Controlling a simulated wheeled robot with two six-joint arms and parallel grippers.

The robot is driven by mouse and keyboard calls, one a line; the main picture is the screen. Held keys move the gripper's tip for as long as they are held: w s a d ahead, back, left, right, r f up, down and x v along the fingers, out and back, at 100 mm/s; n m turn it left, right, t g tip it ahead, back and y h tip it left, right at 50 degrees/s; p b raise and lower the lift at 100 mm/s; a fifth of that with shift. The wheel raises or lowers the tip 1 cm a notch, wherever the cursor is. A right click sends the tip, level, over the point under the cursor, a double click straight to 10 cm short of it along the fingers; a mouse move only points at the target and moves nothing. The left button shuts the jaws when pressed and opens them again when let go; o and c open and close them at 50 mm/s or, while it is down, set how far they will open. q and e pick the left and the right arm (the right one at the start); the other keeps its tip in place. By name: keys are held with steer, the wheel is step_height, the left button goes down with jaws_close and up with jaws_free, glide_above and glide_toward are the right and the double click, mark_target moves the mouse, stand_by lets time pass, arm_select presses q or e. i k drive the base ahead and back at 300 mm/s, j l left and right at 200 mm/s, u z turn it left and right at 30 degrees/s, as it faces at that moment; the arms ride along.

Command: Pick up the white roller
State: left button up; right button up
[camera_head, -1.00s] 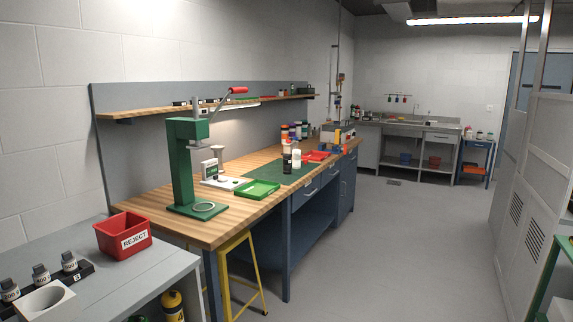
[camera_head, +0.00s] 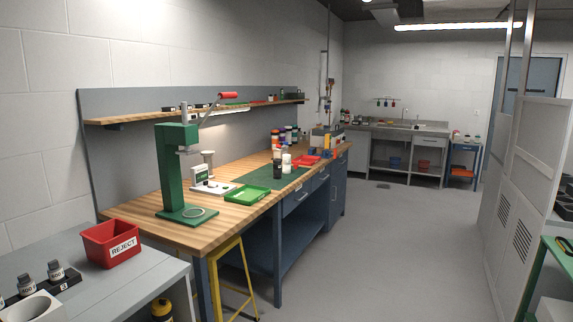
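A small white cylinder (camera_head: 286,162) stands upright on the green mat (camera_head: 268,181) on the wooden bench, beside a dark cylinder (camera_head: 277,167). It may be the white roller, but it is too small to tell. Another pale, spool-like upright piece (camera_head: 208,157) stands behind the white device on the same bench. Neither of my grippers is in view.
A green press (camera_head: 172,176) stands at the near end of the wooden bench (camera_head: 231,212), near a green tray (camera_head: 247,194). A red REJECT bin (camera_head: 112,242) sits on the grey table. A yellow stool (camera_head: 238,275) stands by the bench. The floor (camera_head: 375,260) ahead is clear.

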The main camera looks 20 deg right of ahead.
mark_target(286, 158)
steer(key=i+l+z, duration=1.25)
steer(key=i, duration=0.45)
steer(key=i+z, duration=0.4)
steer(key=i, duration=0.45)
steer(key=i+u, duration=0.1)
steer(key=i, duration=0.75)
steer(key=i+u, duration=0.1)
steer(key=i, duration=0.75)
